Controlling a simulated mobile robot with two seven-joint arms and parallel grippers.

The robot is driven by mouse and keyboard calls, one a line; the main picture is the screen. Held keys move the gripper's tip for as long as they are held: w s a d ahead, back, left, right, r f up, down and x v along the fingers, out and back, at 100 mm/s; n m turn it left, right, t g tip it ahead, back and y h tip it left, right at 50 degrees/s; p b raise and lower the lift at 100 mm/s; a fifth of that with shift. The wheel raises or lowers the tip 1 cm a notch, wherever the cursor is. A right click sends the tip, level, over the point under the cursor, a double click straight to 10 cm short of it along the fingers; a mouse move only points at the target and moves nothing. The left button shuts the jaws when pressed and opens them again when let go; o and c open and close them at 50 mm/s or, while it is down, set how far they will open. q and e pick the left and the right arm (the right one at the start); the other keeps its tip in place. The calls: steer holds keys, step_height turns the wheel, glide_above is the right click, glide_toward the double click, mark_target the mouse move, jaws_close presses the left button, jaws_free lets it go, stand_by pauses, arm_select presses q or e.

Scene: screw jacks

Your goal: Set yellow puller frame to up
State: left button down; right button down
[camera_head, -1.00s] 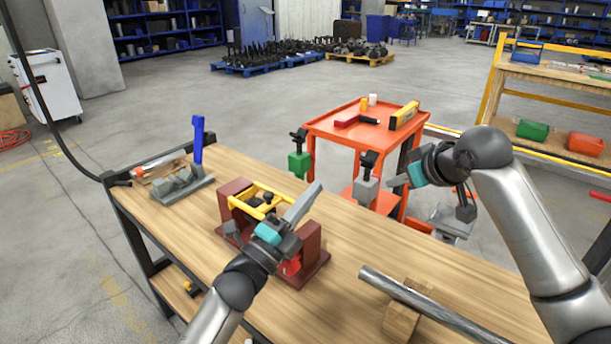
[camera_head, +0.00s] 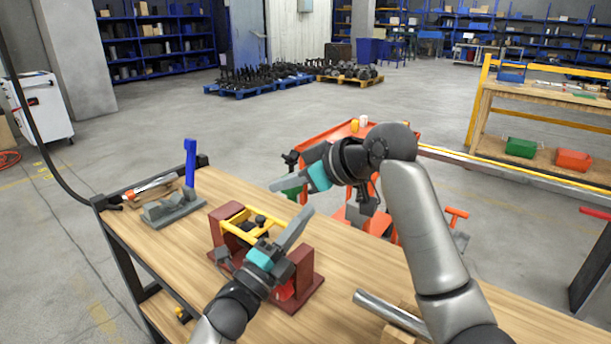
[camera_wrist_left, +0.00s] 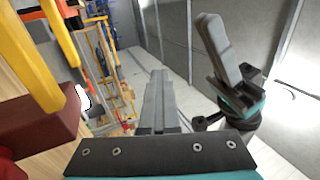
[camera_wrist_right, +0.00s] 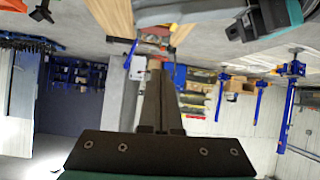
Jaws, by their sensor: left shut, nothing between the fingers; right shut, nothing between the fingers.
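The yellow puller frame (camera_head: 240,227) lies low and roughly level between two dark red blocks (camera_head: 232,212) on the wooden workbench. In the left wrist view, yellow bars (camera_wrist_left: 38,65) and a dark red block (camera_wrist_left: 40,122) fill the left side. My left gripper (camera_head: 308,210) is shut and empty, above the right part of the red fixture, its fingers pointing up and right, apart from the frame. My right gripper (camera_head: 274,186) is shut and empty, above and behind the frame, its fingers pointing left. The left gripper hides part of the fixture.
A grey fixture with a blue upright lever (camera_head: 190,165) stands at the bench's left end. A metal bar (camera_head: 390,312) rests on a wooden block at the front right. An orange cart (camera_head: 330,134) stands behind the bench, partly hidden by my right arm.

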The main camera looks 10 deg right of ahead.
steer(key=shift+s+d+f, duration=0.4)
steer(key=shift+d+f, duration=0.2)
steer(key=shift+f, duration=0.1)
steer(key=shift+s+d+f, duration=0.4)
steer(key=shift+d+f, duration=0.15)
steer(key=shift+f, duration=0.15)
stand_by(0.5)
arm_select(q)
steer(key=c, duration=0.7)
jaws_free()
steer(key=shift+r, duration=0.1)
steer(key=shift+o, duration=0.2)
